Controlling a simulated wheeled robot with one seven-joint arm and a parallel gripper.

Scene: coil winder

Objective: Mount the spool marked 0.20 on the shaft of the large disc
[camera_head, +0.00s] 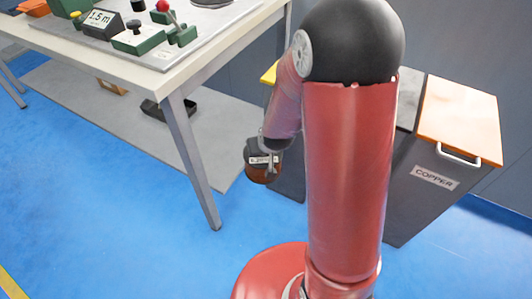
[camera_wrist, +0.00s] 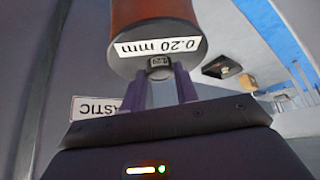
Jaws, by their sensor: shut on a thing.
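My gripper (camera_wrist: 161,82) is shut on a spool (camera_wrist: 150,45) with a brown-orange winding and a grey end face. The label on that face reads 0.20 mm, upside down in the wrist view. In the head view the spool (camera_head: 263,172) hangs below my wrist, left of my red arm, in the air beyond the table's front leg. My gripper is mostly hidden there. On the winder at the top, a grey round disc (camera_head: 212,2) is cut off by the picture edge. Its shaft is not in view.
The table (camera_head: 150,75) carries a 1.5 m display (camera_head: 102,20), green blocks and a red-knobbed lever (camera_head: 165,8). A low shelf below holds a black tray (camera_head: 168,107). A COPPER bin (camera_head: 420,205) with an orange lid stands right. Blue floor lies clear at left.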

